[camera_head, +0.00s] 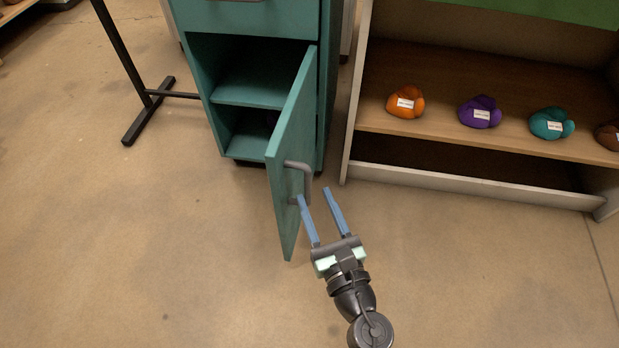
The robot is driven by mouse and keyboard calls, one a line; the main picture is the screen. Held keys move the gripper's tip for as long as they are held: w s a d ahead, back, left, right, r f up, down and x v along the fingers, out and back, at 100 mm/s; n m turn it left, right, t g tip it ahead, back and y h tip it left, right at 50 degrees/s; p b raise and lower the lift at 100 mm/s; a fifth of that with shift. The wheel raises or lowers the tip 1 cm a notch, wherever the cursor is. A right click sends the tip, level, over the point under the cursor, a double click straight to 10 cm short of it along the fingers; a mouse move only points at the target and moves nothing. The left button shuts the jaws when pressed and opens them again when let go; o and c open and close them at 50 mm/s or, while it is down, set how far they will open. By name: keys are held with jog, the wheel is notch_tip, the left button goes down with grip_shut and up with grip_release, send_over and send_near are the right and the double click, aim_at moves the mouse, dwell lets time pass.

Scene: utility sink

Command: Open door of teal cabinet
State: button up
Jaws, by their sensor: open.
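The teal cabinet (253,60) stands at the upper middle of the head view, with a drawer front above and an open compartment with a shelf below. Its door (284,180) is swung well out toward me, hinged on the right, and the inside of the compartment shows. A grey handle (308,174) is on the door's right-hand face. My gripper (317,195) is open, with its two blue fingers pointing up toward the handle. The left finger is at the handle's lower end; I cannot tell whether it touches. Nothing is between the fingers.
A wooden shelf unit (440,125) stands close on the right, holding yarn-like bundles in orange (405,102), purple (480,111) and teal (551,123). A black metal stand (148,110) is left of the cabinet. The floor in front is clear.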

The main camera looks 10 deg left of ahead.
jog(key=p+v, duration=0.1)
jog(key=v, duration=0.6)
dwell(0.4)
